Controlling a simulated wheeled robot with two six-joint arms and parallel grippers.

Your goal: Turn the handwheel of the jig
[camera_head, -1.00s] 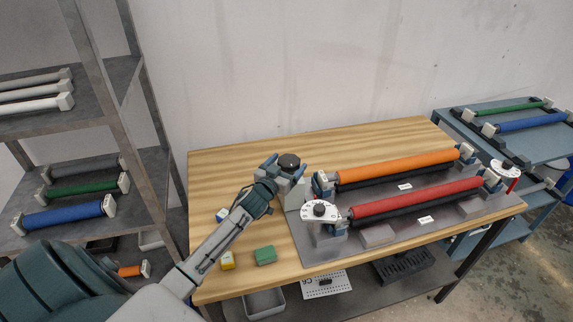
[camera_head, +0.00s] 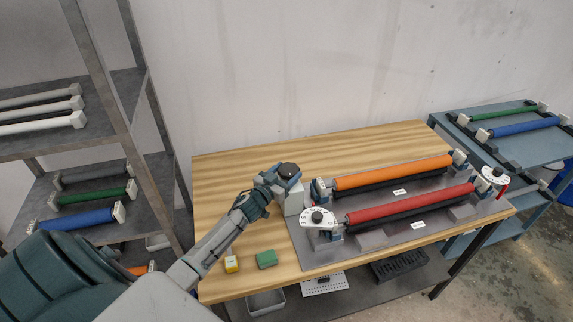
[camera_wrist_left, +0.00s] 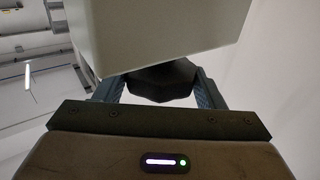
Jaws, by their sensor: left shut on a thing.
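The jig's grey base plate (camera_head: 318,257) lies on the wooden table and carries an orange roller (camera_head: 393,173) and a red roller (camera_head: 410,203). The black handwheel (camera_head: 288,169) is at the jig's left end, above a pale block (camera_head: 295,201). My left gripper (camera_head: 285,176) is shut on the handwheel. In the left wrist view the dark handwheel (camera_wrist_left: 160,84) sits between the two fingers of my left gripper (camera_wrist_left: 158,92), and a large pale block covers its upper part. My right gripper is not in view.
A white dial plate with a black knob (camera_head: 317,216) stands at the jig's front left. Yellow (camera_head: 232,264) and green (camera_head: 266,259) blocks lie on the table. A shelf (camera_head: 126,110) stands left, a blue cart (camera_head: 537,150) right. The table's back left is clear.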

